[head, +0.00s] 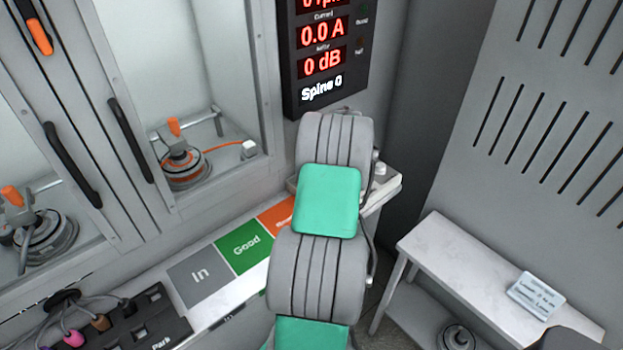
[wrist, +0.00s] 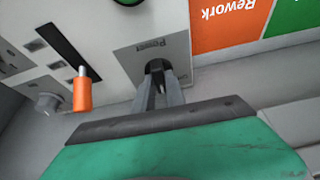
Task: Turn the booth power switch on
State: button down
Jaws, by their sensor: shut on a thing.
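The booth power switch (wrist: 154,66) is a small dark part on a grey plate marked "Power" in the wrist view. My gripper (wrist: 160,84) reaches to it, its narrow grey fingers closed together on the switch. The fingers hide most of it, so whether it is up or down cannot be told. In the head view my arm hides my gripper and the switch; only part of the pale control box (head: 386,190) shows beside the arm.
An orange-handled lever (wrist: 82,92) and a grey knob (wrist: 47,102) stand left of the switch. "Rework" (wrist: 222,22) and "Good" (head: 243,247) areas lie nearby. The display (head: 323,45) reads 0.0 A and 0 dB. A white side table (head: 450,255) stands at right.

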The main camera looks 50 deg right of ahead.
jog(key=m+b, duration=0.1)
jog(key=m, duration=0.1)
jog(key=m+h+b, duration=0.1)
jog(key=m, duration=0.1)
jog(key=shift+w+a+g+h, duration=0.1)
jog(key=shift+w+g+h, duration=0.05)
jog(key=shift+g+h, duration=0.2)
jog(key=shift+r+m+g+h+b, duration=0.1)
jog(key=shift+m+g+h+b, duration=0.25)
jog(key=shift+m, duration=0.75)
jog(key=shift+m+g+h+b, duration=0.15)
jog(key=shift+m+b, duration=0.25)
jog(key=shift+m, duration=0.7)
jog(key=c, duration=1.4)
grip_release()
jog(key=v, duration=0.7)
jog(key=shift+a+r, duration=0.2)
jog(key=shift+r, duration=0.15)
